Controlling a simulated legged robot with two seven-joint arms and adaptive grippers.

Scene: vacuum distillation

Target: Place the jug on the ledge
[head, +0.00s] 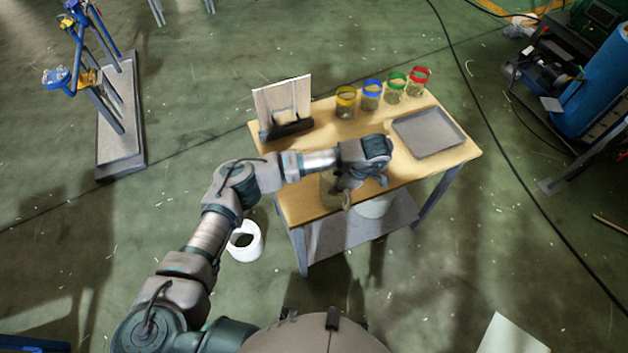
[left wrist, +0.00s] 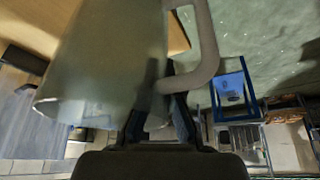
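The jug is a translucent grey-green vessel with a thick looped handle; it fills much of the left wrist view (left wrist: 105,60). In the head view it shows partly behind my gripper at the table's front edge (head: 329,190). My left gripper (head: 352,188) is at the jug's handle, with its fingers closed around the handle's lower part in the left wrist view (left wrist: 165,115). Whether the jug touches the tabletop is hard to tell. A dark ledge-like base (head: 287,129) stands under a white panel at the table's back left. My right gripper is out of view.
The wooden table (head: 300,205) carries several jars with coloured rims (head: 371,95) along the back and a grey tray (head: 428,132) at the right. A lower shelf (head: 340,236) holds a white container (head: 374,207). A white bucket (head: 245,242) stands on the floor.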

